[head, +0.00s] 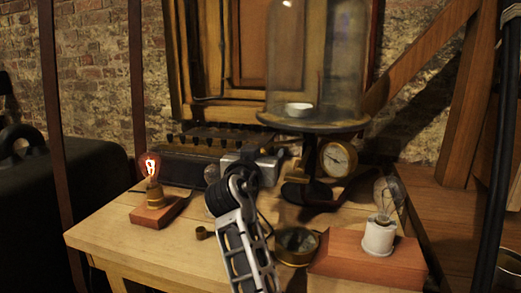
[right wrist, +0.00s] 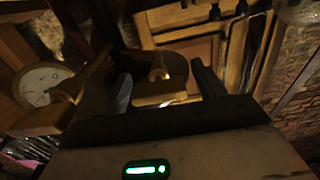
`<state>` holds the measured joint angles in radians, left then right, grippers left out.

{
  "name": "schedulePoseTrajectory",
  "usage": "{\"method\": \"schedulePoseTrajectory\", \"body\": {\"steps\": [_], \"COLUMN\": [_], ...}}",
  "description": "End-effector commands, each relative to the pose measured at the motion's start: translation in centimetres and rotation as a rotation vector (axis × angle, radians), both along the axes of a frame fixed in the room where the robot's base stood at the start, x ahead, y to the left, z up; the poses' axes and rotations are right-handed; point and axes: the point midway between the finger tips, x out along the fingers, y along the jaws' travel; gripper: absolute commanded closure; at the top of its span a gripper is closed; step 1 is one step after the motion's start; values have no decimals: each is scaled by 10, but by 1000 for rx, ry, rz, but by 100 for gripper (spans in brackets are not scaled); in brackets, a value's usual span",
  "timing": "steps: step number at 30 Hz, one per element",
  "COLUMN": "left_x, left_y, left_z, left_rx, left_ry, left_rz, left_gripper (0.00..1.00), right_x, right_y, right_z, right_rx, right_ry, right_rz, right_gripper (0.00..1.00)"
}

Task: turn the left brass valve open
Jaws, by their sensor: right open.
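A brass valve (head: 293,164) sits on the jar stand, left of the round gauge, partly hidden by my gripper in the head view. My right gripper (head: 282,160) reaches in from the front and is beside it. In the right wrist view, a small brass piece (right wrist: 160,73) shows between the two spread fingers of my right gripper (right wrist: 166,85), apart from both; it looks like the valve, but its turn position is unclear. The gripper is open and holds nothing. My left gripper is not in view.
A lit bulb (head: 150,167) is at the left, an unlit bulb (head: 387,200) at the right. A brass ring-shaped instrument (head: 296,245) lies in front. The table's (head: 110,232) front left is clear.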

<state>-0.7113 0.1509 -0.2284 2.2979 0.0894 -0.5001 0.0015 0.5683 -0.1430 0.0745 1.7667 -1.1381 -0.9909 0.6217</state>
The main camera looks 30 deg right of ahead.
Motion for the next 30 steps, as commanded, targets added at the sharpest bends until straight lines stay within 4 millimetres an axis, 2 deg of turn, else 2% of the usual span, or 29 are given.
{"method": "schedulePoseTrajectory", "body": {"steps": [9, 11, 14, 15, 23, 30], "left_x": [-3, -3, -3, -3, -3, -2], "left_y": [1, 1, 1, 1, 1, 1], "left_z": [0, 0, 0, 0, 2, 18], "left_rx": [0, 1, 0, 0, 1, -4], "left_ry": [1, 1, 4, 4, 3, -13], "left_rz": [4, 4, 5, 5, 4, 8], "left_gripper": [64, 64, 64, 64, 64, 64], "right_x": [1, 1, 1, 1, 1, 1], "right_y": [-2, -2, -2, -2, -2, -2], "right_z": [0, 0, 0, 0, 0, 1], "right_rx": [0, 0, 0, 0, -10, -77], "right_ry": [0, 0, 0, 0, 14, 93], "right_rz": [0, 0, 0, 0, -1, -1], "right_gripper": [31, 45, 73, 76, 76, 76]}}
